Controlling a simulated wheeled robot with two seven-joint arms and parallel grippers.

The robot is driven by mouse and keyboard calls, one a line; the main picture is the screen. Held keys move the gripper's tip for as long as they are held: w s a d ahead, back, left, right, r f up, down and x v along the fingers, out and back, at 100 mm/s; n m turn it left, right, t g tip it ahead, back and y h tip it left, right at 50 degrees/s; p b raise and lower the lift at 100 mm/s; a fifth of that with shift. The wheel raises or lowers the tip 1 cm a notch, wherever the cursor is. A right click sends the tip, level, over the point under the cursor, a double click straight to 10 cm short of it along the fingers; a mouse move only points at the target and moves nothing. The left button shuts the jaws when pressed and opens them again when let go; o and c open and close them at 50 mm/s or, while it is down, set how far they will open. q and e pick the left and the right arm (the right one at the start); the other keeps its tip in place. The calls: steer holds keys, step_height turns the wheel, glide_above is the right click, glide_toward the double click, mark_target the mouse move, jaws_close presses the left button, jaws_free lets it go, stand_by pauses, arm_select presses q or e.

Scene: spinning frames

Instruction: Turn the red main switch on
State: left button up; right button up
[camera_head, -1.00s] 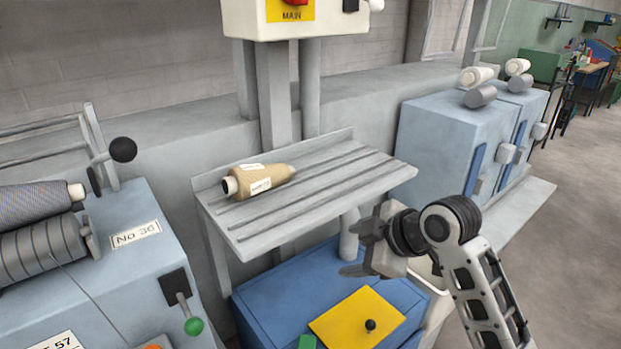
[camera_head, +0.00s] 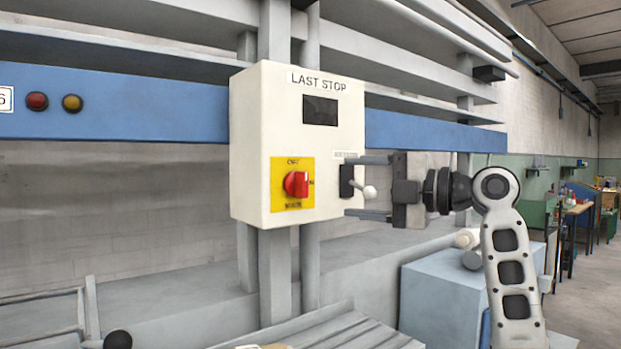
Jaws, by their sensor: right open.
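The red main switch (camera_head: 297,184) is a rotary knob on a yellow plate (camera_head: 283,206), low on the front of a cream control box (camera_head: 253,150) labelled LAST STOP. My right gripper (camera_head: 368,187) is open at the box's right side, its fingers pointing left, one above the other. A small lever with a white ball end (camera_head: 369,192) on the box's side shows between the fingers. I cannot tell whether they touch the box. The gripper is to the right of the red switch and apart from it. My left gripper is not in view.
A dark display (camera_head: 320,111) is above the switch. A blue rail (camera_head: 130,105) with a red and a yellow button runs behind the box. Grey posts (camera_head: 275,280) hold the box up. A slatted shelf (camera_head: 340,332) lies below. The space in front of the box looks clear.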

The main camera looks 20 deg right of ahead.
mark_target(308, 186)
steer(key=p+x, duration=0.2)
steer(key=x, duration=0.6)
steer(key=shift+a+r+p, duration=0.1)
steer(key=shift+r+p, duration=0.05)
steer(key=shift+p, duration=0.2)
steer(key=shift+w+a, duration=0.45)
steer(key=shift+w, duration=0.15)
steer(key=c, duration=1)
